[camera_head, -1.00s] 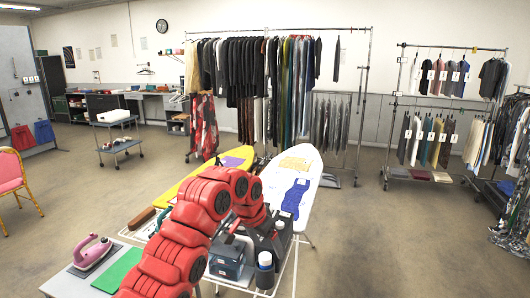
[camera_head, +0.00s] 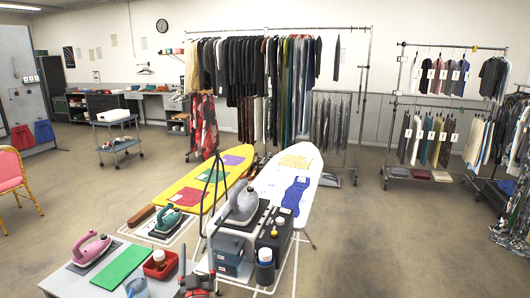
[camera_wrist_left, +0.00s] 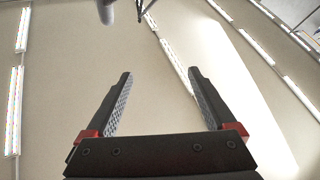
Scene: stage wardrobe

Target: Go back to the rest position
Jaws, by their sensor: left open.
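My left gripper (camera_head: 195,279) shows at the bottom edge of the head view, low by the front table, and only a small part of it is seen. In the left wrist view my left gripper (camera_wrist_left: 160,76) has its two dark fingers wide apart with nothing between them. That view looks up at the ceiling and its strip lights (camera_wrist_left: 178,66). My right gripper is in neither view.
A table with a pink iron (camera_head: 91,249), a green mat (camera_head: 119,266) and a red container (camera_head: 160,264) is at the front left. Yellow (camera_head: 192,184) and white (camera_head: 268,182) ironing boards stand beyond. Open floor (camera_head: 375,240) lies to the right.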

